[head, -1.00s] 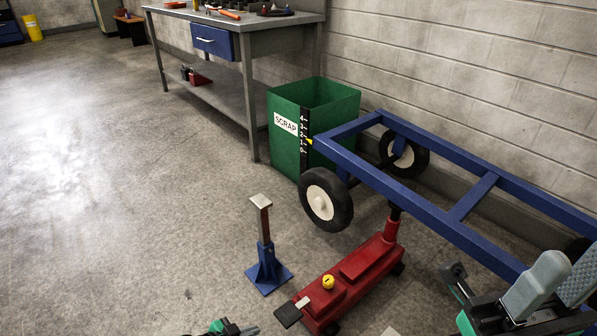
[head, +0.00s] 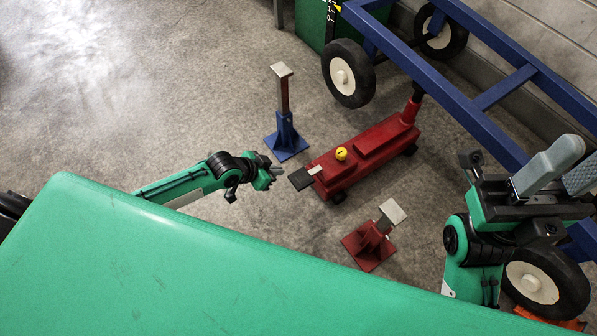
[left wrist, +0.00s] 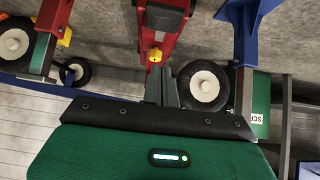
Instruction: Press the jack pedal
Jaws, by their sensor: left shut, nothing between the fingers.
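The red floor jack (head: 365,150) lies on the floor with a yellow knob (head: 341,154) on top. Its dark pedal (head: 301,179) sticks out at the near left end on a light metal arm. My left gripper (head: 277,175) is shut and empty, low over the floor just left of the pedal, with a small gap seen between them. In the left wrist view its shut fingers (left wrist: 161,88) point towards the jack (left wrist: 160,48), with the dark pedal (left wrist: 165,17) at the top. My right gripper (head: 562,172) is at the right, fingers apart, with nothing seen between them.
A blue jack stand (head: 285,135) stands behind the pedal and a red jack stand (head: 370,245) in front of it. The blue cart frame (head: 440,80) extends above the jack's far end. Open floor lies to the left.

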